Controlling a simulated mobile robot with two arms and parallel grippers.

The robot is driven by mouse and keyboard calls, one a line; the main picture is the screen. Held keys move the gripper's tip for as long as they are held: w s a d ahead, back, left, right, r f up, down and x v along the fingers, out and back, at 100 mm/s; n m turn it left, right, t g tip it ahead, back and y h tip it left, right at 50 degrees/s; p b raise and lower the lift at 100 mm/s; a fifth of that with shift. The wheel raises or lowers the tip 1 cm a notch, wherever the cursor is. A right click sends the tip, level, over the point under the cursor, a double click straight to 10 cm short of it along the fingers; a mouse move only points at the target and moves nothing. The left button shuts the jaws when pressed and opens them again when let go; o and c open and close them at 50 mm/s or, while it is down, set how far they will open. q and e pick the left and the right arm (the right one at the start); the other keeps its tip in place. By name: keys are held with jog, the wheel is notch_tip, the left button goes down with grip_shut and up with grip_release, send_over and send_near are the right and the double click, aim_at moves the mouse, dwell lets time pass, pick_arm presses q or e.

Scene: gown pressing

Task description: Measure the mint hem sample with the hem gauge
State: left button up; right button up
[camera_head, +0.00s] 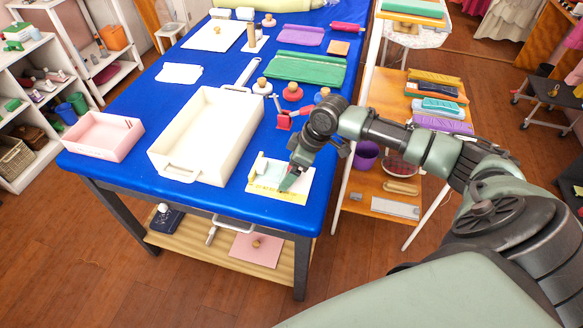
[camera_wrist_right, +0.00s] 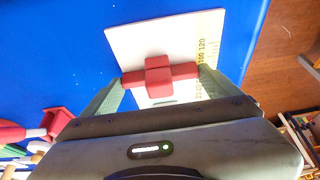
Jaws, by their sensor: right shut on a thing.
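My right gripper (camera_head: 289,183) reaches down over a white card (camera_head: 277,200) near the table's front right corner. In the right wrist view, the gripper (camera_wrist_right: 160,76) is shut on a red cross-shaped piece (camera_wrist_right: 158,66), which looks like the hem gauge. It lies across the view above the card (camera_wrist_right: 135,40); contact with the card cannot be told. A yellow scale strip (camera_wrist_right: 210,50) with numbers runs along one edge of the card. My left gripper is not in view.
A large white tray (camera_head: 155,152) stands left of the card, with a pink box (camera_head: 103,135) further left. A red stand (camera_head: 284,121) and several wooden-knobbed pieces sit behind. A side shelf (camera_head: 385,185) stands to the right. Bare blue table surrounds the card.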

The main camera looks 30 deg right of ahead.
jog(key=shift+w+a+r, duration=0.1)
jog(key=o, duration=1.1)
jog(key=v, duration=0.7)
jog(key=shift+r+b, duration=0.35)
